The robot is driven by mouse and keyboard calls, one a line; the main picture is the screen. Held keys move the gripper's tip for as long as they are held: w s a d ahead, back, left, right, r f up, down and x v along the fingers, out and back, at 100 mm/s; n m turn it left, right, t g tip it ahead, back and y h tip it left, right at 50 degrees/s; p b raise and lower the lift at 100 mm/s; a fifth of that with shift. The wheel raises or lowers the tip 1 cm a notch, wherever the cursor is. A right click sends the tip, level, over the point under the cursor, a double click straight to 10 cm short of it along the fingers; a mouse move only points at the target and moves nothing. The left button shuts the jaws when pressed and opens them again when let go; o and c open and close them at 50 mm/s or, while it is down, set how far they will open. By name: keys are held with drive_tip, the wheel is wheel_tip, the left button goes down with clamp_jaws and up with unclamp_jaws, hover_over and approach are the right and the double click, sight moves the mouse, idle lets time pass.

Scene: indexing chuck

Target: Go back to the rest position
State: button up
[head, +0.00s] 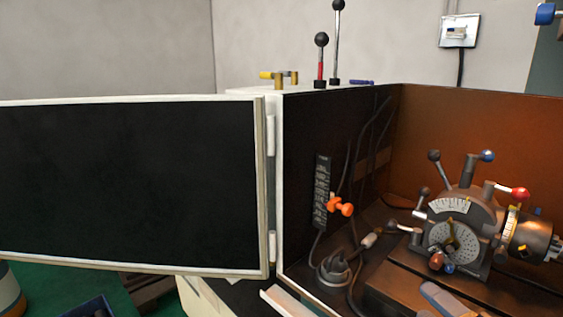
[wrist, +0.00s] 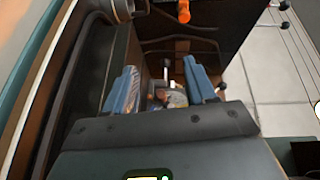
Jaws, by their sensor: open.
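My gripper (wrist: 160,68) shows in the wrist view with its two blue finger pads apart. I see nothing held between them; a small lever and a grey and orange part show in the gap beyond. I cannot make out my gripper for sure in the head view. The indexing chuck (head: 455,232), a dark grey unit with a graduated dial and several knobbed levers, sits inside the open enclosure at the right. One lever has a red knob (head: 520,193) and another a blue knob (head: 487,155).
The enclosure's black door (head: 130,185) stands open to the left. An orange knob (head: 340,207) sits on the dark inner wall (head: 300,150). A blue-grey piece (head: 445,298) lies low in front of the chuck. Two upright black-knobbed levers (head: 321,40) rise behind.

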drive_tip(key=s+f+n+g+h, duration=0.15)
drive_tip(key=s+f, duration=0.35)
drive_tip(key=s, duration=0.5)
drive_tip(key=s+f+n+h, duration=0.3)
drive_tip(key=s+f, duration=0.1)
drive_tip(key=s, duration=0.5)
drive_tip(key=s+a+r+n, duration=0.1)
drive_tip(key=s+r+n, duration=0.2)
drive_tip(key=s, duration=0.5)
drive_tip(key=s+a+r+n, duration=0.1)
drive_tip(key=s+r+n, duration=0.2)
drive_tip(key=s, duration=0.6)
drive_tip(key=n, duration=0.2)
drive_tip(key=shift+a+n, duration=0.35)
drive_tip(key=shift+h, duration=0.25)
